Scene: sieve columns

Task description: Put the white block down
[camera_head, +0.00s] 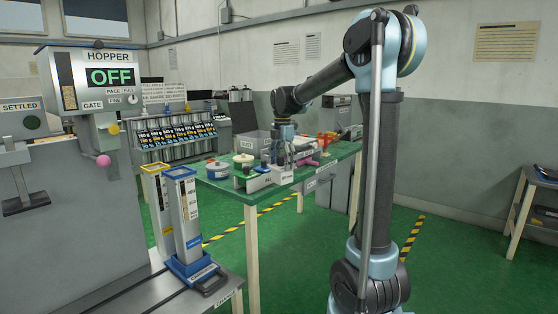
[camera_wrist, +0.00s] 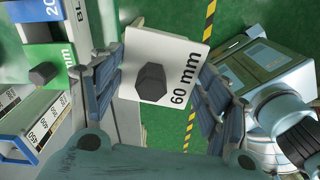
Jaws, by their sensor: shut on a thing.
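The white block (camera_wrist: 178,55), marked "60 mm", has a dark hexagonal knob (camera_wrist: 150,80) on top. In the wrist view it sits between the two fingers of my gripper (camera_wrist: 158,82), which is shut on it. In the head view my gripper (camera_head: 287,155) is over the near edge of the green table, with the white block (camera_head: 283,178) small below it. Whether the block touches anything underneath cannot be told.
In the wrist view a green block (camera_wrist: 42,57) with another dark knob and a blue block lie left of my gripper. The green table (camera_head: 228,184) holds a white round item (camera_head: 217,169) and several other things. Sieve columns (camera_head: 183,215) stand nearer, at left.

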